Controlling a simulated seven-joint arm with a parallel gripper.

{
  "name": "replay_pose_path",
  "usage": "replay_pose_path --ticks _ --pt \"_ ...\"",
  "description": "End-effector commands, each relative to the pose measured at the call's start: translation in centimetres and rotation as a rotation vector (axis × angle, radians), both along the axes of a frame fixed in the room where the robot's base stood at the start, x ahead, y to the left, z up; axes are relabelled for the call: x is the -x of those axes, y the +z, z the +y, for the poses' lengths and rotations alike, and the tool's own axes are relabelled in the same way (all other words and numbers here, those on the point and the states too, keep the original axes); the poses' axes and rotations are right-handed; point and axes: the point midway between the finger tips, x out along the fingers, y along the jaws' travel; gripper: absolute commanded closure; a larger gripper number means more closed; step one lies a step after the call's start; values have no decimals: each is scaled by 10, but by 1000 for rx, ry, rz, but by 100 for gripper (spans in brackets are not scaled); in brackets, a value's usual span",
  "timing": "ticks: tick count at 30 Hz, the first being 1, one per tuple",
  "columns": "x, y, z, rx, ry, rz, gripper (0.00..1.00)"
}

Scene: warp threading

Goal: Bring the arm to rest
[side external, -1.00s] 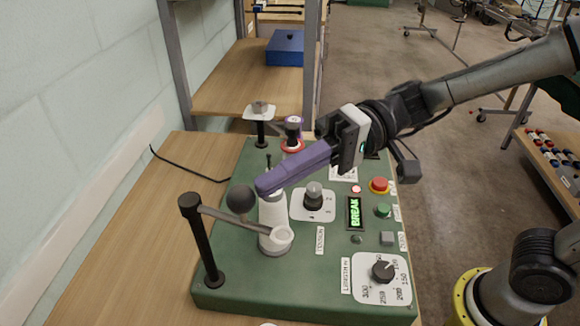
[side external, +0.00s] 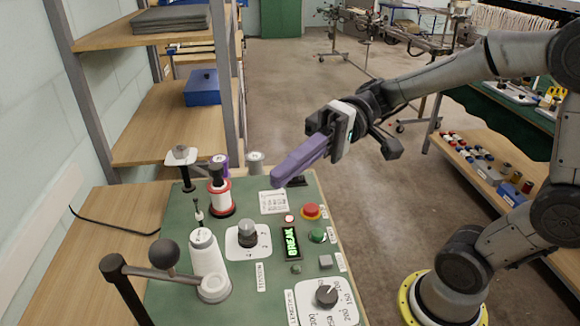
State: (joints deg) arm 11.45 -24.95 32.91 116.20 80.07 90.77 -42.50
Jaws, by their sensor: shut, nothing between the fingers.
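My gripper (side external: 277,182) shows in the side external view with its long purple fingers shut and nothing between them. The fingers point down and to the left. They hang above the far right part of the green machine panel (side external: 180,275), apart from the knobs and buttons as far as this view shows. My arm reaches in from the right.
On the panel stand a white cone (side external: 206,262), a black lever with a ball knob (side external: 164,254), a red-and-white spool (side external: 220,195), a red button (side external: 311,211) and a lit green "BREAK" display (side external: 291,243). A wooden shelf with a blue box (side external: 201,88) stands behind. Open floor lies to the right.

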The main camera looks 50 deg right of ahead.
Motion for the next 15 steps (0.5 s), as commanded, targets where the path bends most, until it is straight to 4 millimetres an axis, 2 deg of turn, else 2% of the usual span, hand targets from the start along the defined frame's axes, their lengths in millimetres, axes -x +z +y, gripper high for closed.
replay_pose_path --ticks 4,7,11,15 --pt "15 12 6 14 33 -49 100" --pt "48 9 14 128 101 -107 100" --pt "87 -25 4 393 138 -124 100" --pt "110 -67 -30 711 95 -137 100"
